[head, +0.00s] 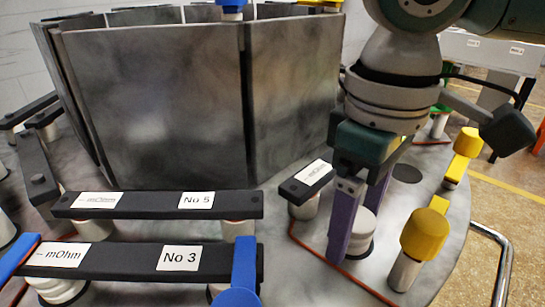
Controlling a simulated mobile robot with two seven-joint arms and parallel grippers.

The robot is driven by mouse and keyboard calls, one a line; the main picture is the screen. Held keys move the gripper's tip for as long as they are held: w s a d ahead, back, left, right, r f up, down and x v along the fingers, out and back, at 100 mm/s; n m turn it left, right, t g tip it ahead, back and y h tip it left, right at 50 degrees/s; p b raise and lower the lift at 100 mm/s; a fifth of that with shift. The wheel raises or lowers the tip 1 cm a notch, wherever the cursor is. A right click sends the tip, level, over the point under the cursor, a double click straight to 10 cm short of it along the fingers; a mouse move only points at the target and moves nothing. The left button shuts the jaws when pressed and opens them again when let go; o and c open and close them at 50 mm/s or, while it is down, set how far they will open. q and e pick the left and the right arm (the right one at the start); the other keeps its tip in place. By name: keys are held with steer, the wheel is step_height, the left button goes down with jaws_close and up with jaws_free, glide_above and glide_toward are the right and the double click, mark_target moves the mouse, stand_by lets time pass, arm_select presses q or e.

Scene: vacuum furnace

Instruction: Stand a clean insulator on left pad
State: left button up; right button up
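A white ribbed insulator (362,233) stands upright between the purple fingers of my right gripper (358,225), which points down from above. A dark round pad shows as a rim around the insulator's foot. The near finger looks close against the insulator's left side; the far finger runs down behind it. I cannot tell whether both fingers press on it. Another dark round spot (407,174), bare, lies to the right and farther back. My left gripper is not in view.
Metal shield panels (190,100) stand behind. Dark bars labelled No 5 (150,205) and No 3 (130,261) lie on white supports at left. A short labelled bar (307,181) is just left of my gripper. Yellow-capped posts (425,234) stand at right, near the table edge.

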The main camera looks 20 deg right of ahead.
mark_target(357, 218)
step_height(357, 218, up, 12)
steer(key=p, duration=0.4)
steer(key=shift+r, duration=0.2)
stand_by(0.4)
